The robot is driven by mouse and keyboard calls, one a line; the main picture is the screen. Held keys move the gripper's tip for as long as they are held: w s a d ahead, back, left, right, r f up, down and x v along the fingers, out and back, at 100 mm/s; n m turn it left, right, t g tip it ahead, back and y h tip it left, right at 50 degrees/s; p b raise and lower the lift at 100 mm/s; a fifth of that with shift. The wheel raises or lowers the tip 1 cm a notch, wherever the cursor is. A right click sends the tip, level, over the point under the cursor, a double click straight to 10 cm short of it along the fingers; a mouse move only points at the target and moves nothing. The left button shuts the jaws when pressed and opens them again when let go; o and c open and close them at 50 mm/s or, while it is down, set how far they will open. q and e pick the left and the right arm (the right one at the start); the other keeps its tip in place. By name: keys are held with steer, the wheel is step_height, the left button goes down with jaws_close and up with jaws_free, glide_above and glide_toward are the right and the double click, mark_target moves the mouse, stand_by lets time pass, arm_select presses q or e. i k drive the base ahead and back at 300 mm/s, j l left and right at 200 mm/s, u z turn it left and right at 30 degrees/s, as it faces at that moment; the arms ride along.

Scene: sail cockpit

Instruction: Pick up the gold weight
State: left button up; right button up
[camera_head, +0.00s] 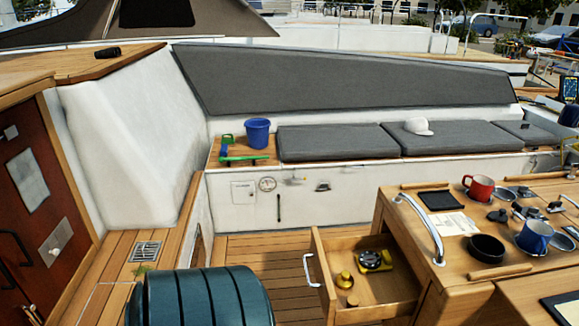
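An open wooden drawer (326,262) juts out from the left side of the wooden counter. In it, near its left wall, is a small round gold item (344,281) that looks like the gold weight. A smaller brass-coloured piece (352,301) lies just in front of it; it is too small to tell what it is. Behind them to the right is a yellow and black object (373,260) with a dark round piece beside it. Neither of my grippers is in view.
The counter holds a red mug (480,188), a blue mug (534,236), a black bowl (486,249) and a metal rail (420,222). A dark teal ribbed object (200,297) stands at the front left. A blue bucket (257,133) sits on the bench. Planked floor (270,251) is clear left of the drawer.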

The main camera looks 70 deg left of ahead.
mark_target(345, 280)
steer(key=u, duration=1.95)
steer(key=i+l, duration=0.25)
steer(key=i, duration=0.2)
steer(key=i+l, duration=0.3)
steer(key=i, duration=0.15)
